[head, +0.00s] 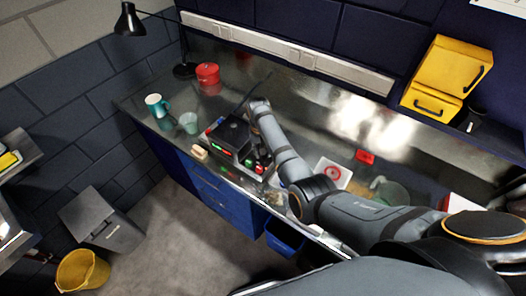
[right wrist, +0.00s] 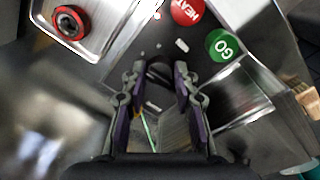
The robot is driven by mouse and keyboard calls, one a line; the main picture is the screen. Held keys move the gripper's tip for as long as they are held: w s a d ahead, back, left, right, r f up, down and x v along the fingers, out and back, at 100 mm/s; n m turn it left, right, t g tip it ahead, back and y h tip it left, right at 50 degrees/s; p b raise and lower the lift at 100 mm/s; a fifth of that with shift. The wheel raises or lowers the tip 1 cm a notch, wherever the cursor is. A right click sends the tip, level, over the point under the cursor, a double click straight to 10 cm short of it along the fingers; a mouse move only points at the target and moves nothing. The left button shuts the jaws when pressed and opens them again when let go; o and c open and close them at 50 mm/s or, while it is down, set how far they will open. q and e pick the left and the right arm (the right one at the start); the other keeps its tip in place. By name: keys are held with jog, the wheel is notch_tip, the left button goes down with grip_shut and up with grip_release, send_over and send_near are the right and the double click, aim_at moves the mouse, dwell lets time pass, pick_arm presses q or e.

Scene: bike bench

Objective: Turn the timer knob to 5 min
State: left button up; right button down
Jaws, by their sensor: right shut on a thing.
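The timer knob (right wrist: 160,71) is a small dark knob on the dark control panel (right wrist: 125,52) in the right wrist view. My right gripper (right wrist: 160,82) is shut on it, one finger on each side. The fingers hide much of the knob, and I cannot read its setting. Beside it on the panel are a red HEAT button (right wrist: 187,10) and a green GO button (right wrist: 220,45). In the head view the red button (head: 260,169) and green button (head: 248,163) show at the bench's front edge, while the knob is hidden. My left gripper is not in view.
A yellow cabinet (head: 440,80) stands far right.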

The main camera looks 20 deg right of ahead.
jog(key=shift+w+r, duration=0.2)
jog(key=c, duration=1.3)
grip_release()
jog(key=shift+o, duration=1.4)
jog(key=shift+s+f, duration=0.1)
notch_tip(320, 180, up, 12)
jog(key=shift+a, duration=0.4)
jog(key=shift+f, duration=0.1)
